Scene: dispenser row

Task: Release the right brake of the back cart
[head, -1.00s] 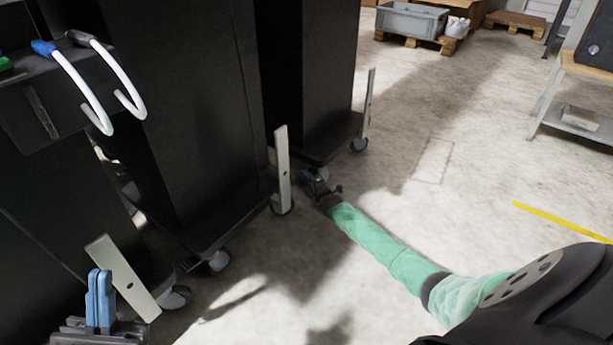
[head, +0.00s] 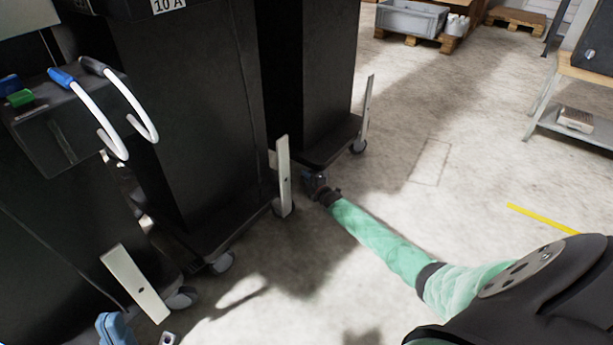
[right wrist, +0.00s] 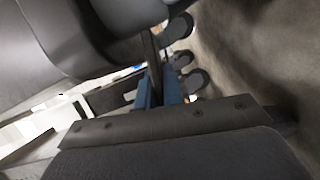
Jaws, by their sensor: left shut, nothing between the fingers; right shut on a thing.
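The back cart (head: 308,75) is a tall black cabinet on casters, behind another black cart. My right gripper (head: 317,181) is low at the back cart's near bottom corner, by the floor. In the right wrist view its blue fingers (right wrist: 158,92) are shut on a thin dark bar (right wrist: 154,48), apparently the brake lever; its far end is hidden. Grey casters (right wrist: 180,28) show beside it. My left gripper (head: 115,328) is shut and empty at the bottom left, partly cut off by the picture edge.
The middle cart (head: 195,120) and a nearer left cart (head: 45,215) stand close by. Pale upright plates (head: 283,175) stick up at the cart corners. Two white curved handles (head: 100,115) jut out at left. The floor (head: 470,130) at right is open.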

